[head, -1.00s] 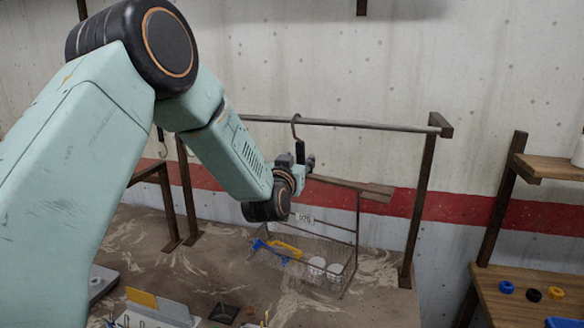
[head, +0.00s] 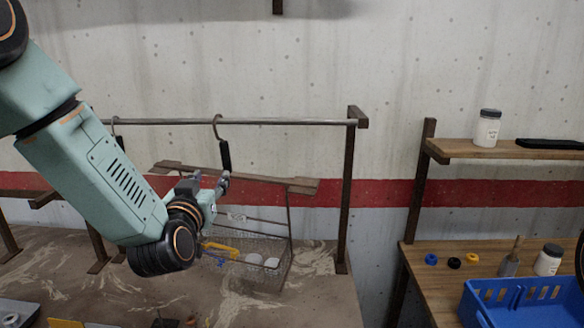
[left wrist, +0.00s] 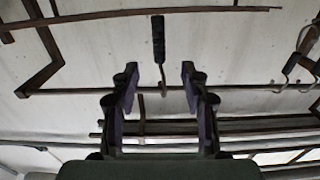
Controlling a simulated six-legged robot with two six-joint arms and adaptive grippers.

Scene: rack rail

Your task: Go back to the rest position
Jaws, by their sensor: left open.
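My left gripper (head: 208,184) is open and empty in the head view, below the metal rail (head: 270,122) and in front of a wooden bar. A hook with a black handle (head: 224,155) hangs on the rail just above and to the right of the gripper. In the left wrist view, the open fingers (left wrist: 160,88) point toward the rail, and the hook's black handle (left wrist: 158,38) shows beyond the gap between them. The fingers do not appear to touch it. My right gripper is not in view.
A wire basket (head: 270,256) with white round items, a yellow and a blue thing stands on the table below the gripper. At the right are a wooden shelf (head: 455,148) with a jar (head: 487,128), and a bench with a blue crate (head: 490,300). Another hook (head: 114,128) hangs at left.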

